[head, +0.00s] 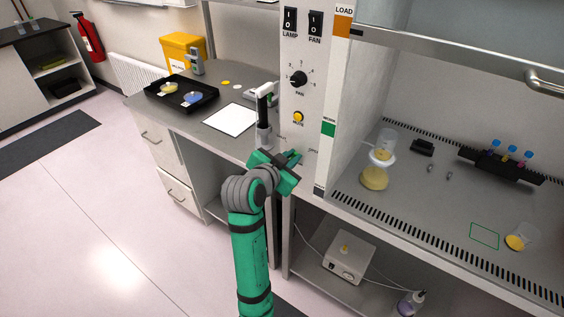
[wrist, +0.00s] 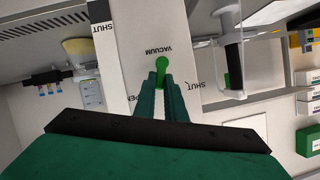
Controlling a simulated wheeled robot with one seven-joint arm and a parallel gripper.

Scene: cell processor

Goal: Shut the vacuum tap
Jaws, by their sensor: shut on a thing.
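The vacuum tap (wrist: 162,65) is a small bright green lever on the white front panel, beside the upside-down word VACUUM. In the wrist view my gripper (wrist: 161,88) has its two dark green fingers closed around the lever's lower part, leaving its rounded top visible. The word SHUT is to the right of the fingers and a partly covered OPEN to the left; the lever lies between the two. In the head view my gripper (head: 293,158) is at the lower part of the control panel (head: 300,125), and the tap is hidden there.
The cabinet worktop (head: 420,220) on the right holds dishes and a tube rack (head: 500,165). On the left bench are a black tray (head: 182,108), a white sheet (head: 231,119) and an upright pipette (head: 263,110) close to my gripper. A white box (head: 349,258) stands on the low shelf.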

